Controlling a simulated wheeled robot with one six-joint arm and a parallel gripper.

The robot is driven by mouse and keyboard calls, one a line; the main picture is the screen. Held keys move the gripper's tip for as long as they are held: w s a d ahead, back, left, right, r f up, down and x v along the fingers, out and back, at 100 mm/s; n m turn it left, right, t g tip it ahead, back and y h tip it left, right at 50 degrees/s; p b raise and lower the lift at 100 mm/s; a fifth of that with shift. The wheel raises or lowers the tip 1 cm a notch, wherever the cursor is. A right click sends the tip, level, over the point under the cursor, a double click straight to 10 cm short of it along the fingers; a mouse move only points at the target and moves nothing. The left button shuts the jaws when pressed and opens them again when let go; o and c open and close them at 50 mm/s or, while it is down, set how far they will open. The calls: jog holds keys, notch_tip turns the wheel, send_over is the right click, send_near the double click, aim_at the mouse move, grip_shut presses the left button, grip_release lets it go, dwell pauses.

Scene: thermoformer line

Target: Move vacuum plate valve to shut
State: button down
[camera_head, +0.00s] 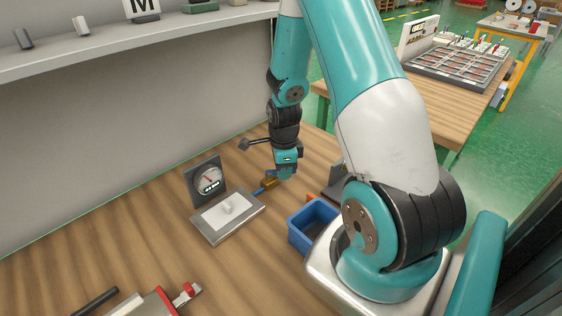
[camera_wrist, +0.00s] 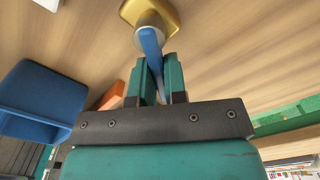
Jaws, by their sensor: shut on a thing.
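The vacuum plate valve has a brass body (camera_wrist: 158,12) and a blue lever handle (camera_wrist: 152,48). In the head view the brass body (camera_head: 269,183) sits beside the vacuum plate (camera_head: 236,228), and the blue lever (camera_head: 258,191) points toward the plate. My gripper (camera_wrist: 158,78) is shut on the blue lever, with a teal finger on each side of it. In the head view my gripper (camera_head: 284,174) reaches down to the valve and its fingertips are hard to make out. A gauge (camera_head: 207,181) with a red needle stands behind the plate.
A blue bin (camera_head: 311,226) stands just right of the valve; it also shows in the wrist view (camera_wrist: 42,100). An orange item (camera_wrist: 112,95) lies near the bin. A red-handled clamp (camera_head: 186,293) is at the front. The table left of the plate is clear.

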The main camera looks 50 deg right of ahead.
jog(key=m, duration=0.1)
jog(key=s+a+m, duration=0.1)
jog(key=m, duration=0.1)
dwell(0.4)
jog(key=shift+a+m+p, duration=0.1)
jog(key=shift+m+p, duration=0.2)
jog(key=shift+m, duration=0.1)
jog(key=shift+s+a+m, duration=0.1)
jog(key=shift+a+m, duration=0.05)
jog(key=shift+m, duration=0.35)
jog(key=shift+s+a+m, duration=0.1)
jog(key=shift+a+m, duration=0.25)
jog(key=shift+m, duration=0.75)
jog(key=m, duration=0.1)
jog(key=a+m+p, duration=0.1)
jog(key=m, duration=0.1)
jog(key=shift+s, duration=0.1)
jog(key=c, duration=1.1)
grip_release()
